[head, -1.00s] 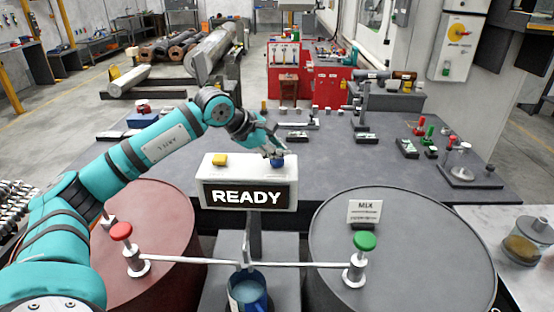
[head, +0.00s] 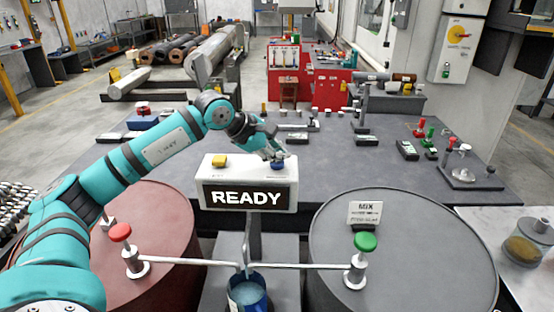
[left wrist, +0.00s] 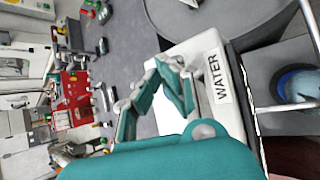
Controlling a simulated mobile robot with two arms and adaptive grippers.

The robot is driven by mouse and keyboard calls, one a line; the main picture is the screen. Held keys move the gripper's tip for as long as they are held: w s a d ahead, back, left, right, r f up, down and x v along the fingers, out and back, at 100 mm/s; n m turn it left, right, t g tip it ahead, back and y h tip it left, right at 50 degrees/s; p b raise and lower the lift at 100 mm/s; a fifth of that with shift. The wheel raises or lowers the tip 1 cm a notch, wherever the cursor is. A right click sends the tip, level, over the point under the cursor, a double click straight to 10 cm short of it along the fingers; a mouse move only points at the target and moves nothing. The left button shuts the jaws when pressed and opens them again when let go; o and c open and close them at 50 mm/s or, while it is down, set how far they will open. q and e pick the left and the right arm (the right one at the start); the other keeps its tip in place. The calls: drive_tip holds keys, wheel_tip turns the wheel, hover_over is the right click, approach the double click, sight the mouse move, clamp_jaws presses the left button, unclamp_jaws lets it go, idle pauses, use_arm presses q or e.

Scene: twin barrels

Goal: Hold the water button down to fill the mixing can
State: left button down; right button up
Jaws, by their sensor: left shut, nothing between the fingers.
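The white control box (head: 280,178) stands at the near edge of the grey table, its dark screen reading READY. Its blue button (head: 277,164) is on the right of its top, a yellow button (head: 219,160) on the left. My left gripper (head: 276,158) is shut and empty, pointing down at the blue button; I cannot tell whether it presses it. In the left wrist view the fingers (left wrist: 185,108) reach over the box beside its WATER label (left wrist: 219,77) and hide the button. The blue mixing can (head: 248,305) stands below the spouts with pale blue liquid inside.
A red barrel (head: 160,215) with a red valve knob (head: 120,232) stands left. A grey barrel (head: 420,225) with a green knob (head: 365,242) and a MIX sign (head: 366,212) stands right. Small fixtures stand on the table behind the box. A glass jar (head: 528,240) is far right.

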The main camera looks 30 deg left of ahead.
sight(278, 162)
use_arm(q)
drive_tip(key=shift+r+p, duration=0.55)
drive_tip(key=shift+r, duration=0.35)
wheel_tip(278, 162, up, 5)
drive_tip(key=p, duration=0.3)
idle(0.4)
